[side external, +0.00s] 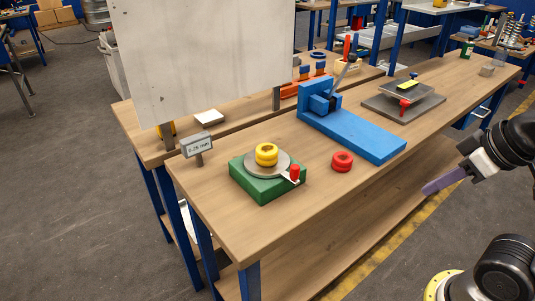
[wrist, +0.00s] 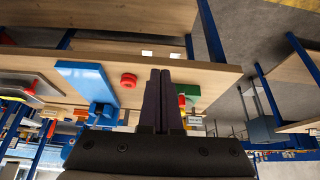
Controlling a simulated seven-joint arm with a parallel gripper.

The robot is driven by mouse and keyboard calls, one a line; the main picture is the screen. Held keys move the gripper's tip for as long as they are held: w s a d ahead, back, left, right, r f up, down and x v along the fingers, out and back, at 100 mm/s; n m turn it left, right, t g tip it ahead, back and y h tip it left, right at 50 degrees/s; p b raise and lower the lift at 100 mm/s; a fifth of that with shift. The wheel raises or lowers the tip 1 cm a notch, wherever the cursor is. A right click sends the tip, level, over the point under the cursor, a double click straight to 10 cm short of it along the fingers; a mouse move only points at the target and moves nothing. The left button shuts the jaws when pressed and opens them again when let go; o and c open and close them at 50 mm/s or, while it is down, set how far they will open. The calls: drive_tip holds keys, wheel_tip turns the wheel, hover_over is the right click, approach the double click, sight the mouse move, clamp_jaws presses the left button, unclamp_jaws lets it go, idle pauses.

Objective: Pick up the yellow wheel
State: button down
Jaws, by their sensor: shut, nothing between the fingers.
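The yellow wheel (side external: 266,154), which looks like two stacked rings with a central hole, sits on the round grey plate (side external: 283,167) of a green base (side external: 262,190) at the near left of the bench. My gripper (side external: 426,189) is at the right, off the bench's front edge, well apart from the wheel. In the wrist view its two dark fingers (wrist: 160,72) are shut together with nothing between them.
A red wheel (side external: 342,161) lies on the bench (side external: 300,222) right of the green base. A blue fixture (side external: 350,134) stands behind it. A small gauge display (side external: 197,146) stands left of the base, near a tall grey panel (side external: 205,60). Bare wood lies along the front.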

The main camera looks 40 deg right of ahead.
drive_tip(key=c, duration=1.6)
unclamp_jaws()
unclamp_jaws()
